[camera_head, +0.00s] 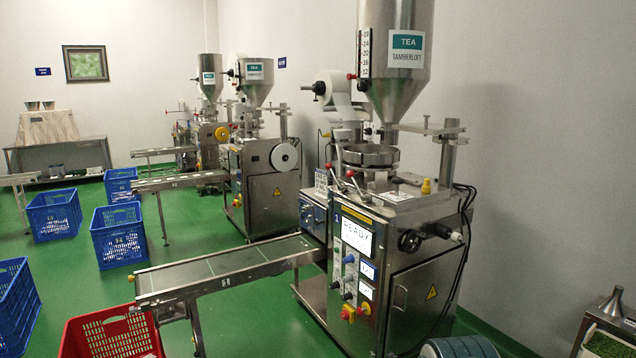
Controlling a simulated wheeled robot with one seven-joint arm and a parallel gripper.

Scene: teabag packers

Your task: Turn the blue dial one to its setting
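The nearest packing machine (418,290) stands right of centre, with its control panel facing left and toward me. Other small knobs sit close around the blue dial. Two small lit readouts (367,270) are just to its right, too small to read. The dial's pointer and setting marks are too small to make out.
A red-and-yellow switch (348,314) is low on the panel. A conveyor (225,268) extends left from the machine. A red crate (112,332) and several blue crates (119,236) stand at left. A dark ribbed round object (458,347) is at the bottom edge. Green floor is clear below the conveyor.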

